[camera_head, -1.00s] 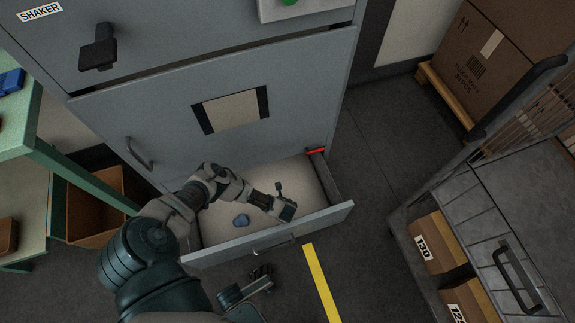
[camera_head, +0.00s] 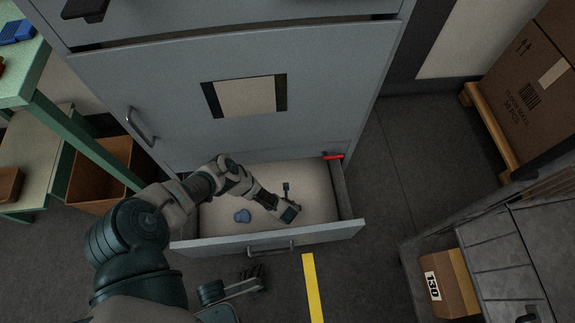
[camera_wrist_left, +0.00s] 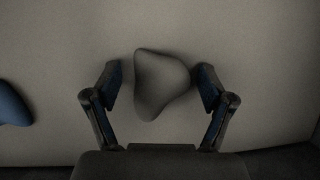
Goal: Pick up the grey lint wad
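The grey lint wad (camera_wrist_left: 160,84) is a smooth, rounded lump in the left wrist view, lying on the pale drawer floor. My left gripper (camera_wrist_left: 160,85) is open, with one finger on each side of the wad. A narrow gap shows at the left finger; the right finger is very close, and I cannot tell if it touches. In the head view my left gripper (camera_head: 287,204) is down inside the open drawer, at its right part. The wad cannot be made out there.
A blue lump (camera_head: 242,215) lies left of the gripper in the drawer and shows at the wrist view's left edge (camera_wrist_left: 12,104). The drawer front (camera_head: 325,234) stands close in front. A red item (camera_head: 333,156) is at the back right corner.

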